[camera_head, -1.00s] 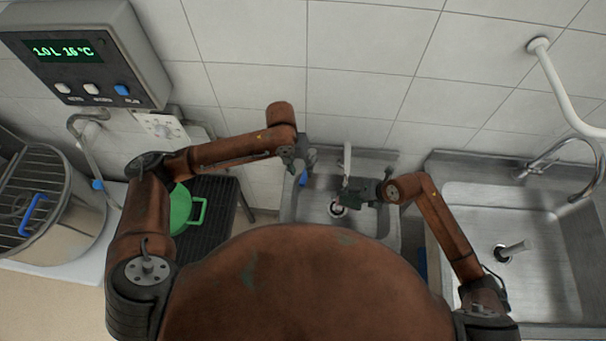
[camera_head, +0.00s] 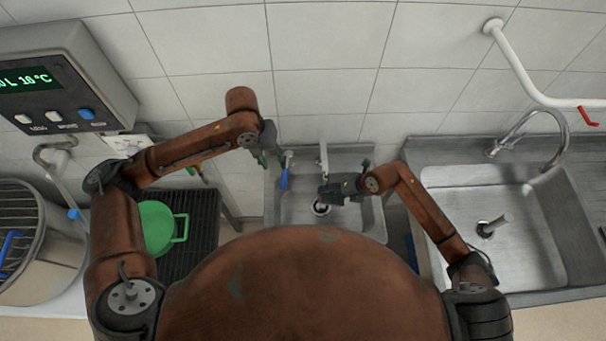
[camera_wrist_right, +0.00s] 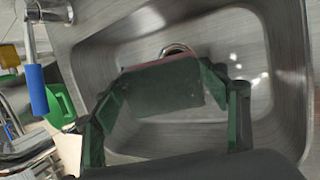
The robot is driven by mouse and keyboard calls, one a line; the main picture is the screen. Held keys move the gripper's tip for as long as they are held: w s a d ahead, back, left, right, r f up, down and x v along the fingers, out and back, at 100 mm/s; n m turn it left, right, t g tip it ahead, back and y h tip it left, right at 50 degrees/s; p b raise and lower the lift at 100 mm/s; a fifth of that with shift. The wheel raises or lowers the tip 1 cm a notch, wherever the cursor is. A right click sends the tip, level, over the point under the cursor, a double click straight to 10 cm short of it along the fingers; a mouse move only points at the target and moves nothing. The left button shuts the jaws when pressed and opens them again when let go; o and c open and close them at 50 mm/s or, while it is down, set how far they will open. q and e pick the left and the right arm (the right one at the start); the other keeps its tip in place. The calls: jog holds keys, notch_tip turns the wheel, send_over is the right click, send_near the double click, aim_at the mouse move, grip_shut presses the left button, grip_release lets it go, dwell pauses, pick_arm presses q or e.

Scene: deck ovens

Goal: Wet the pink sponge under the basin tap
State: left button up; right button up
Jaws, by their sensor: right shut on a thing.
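My right gripper (camera_head: 328,191) is low over the left basin (camera_head: 376,218), below the tap (camera_head: 323,158). In the right wrist view the gripper (camera_wrist_right: 165,88) is shut on a block with a dark greenish face and a thin pink edge. This is the pink sponge (camera_wrist_right: 163,88). It is held above the basin floor, near the drain. The tap's blue lever (camera_head: 284,178) is at the basin's left side and also shows in the right wrist view (camera_wrist_right: 36,90). My left gripper (camera_head: 266,147) is just left of the lever, apart from it. Its jaws are too small to read. No water is clearly visible.
A second basin (camera_head: 530,235) with a curved tap (camera_head: 560,140) is at the right. A green pan (camera_head: 157,228) sits on a dark ribbed rack (camera_head: 200,240) at the left. A display box (camera_head: 75,75) hangs on the tiled wall.

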pick_arm(q)
jog(key=shift+c, duration=0.4)
jog(key=c, duration=0.3)
jog(key=shift+w+a+f+n+h, duration=0.15)
jog(key=shift+a+f+n+h, duration=0.2)
jog(key=shift+n, duration=0.45)
jog(key=c, duration=0.3)
jog(key=a+n+h, duration=0.1)
jog(key=n, duration=0.1)
jog(key=a+f+n+g+h, duration=0.1)
jog(key=a+n, duration=0.1)
jog(key=n, duration=0.1)
jog(key=w+a+n+h, duration=0.1)
jog(key=n, duration=0.1)
jog(key=shift+w+a+f+n+g, duration=0.1)
jog(key=shift+a+f+n+g, duration=0.2)
jog(key=shift+a+f, duration=0.05)
grip_shut()
jog(key=a+f+n+h, duration=0.1)
jog(key=a+n+h, duration=0.2)
jog(key=a+n, duration=0.45)
send_near(286, 170)
jog(key=s+d+f, duration=0.2)
jog(key=s+f, duration=0.2)
jog(key=f, duration=0.1)
jog(key=shift+s+d+f+n, duration=0.2)
jog(key=shift+s+n, duration=0.15)
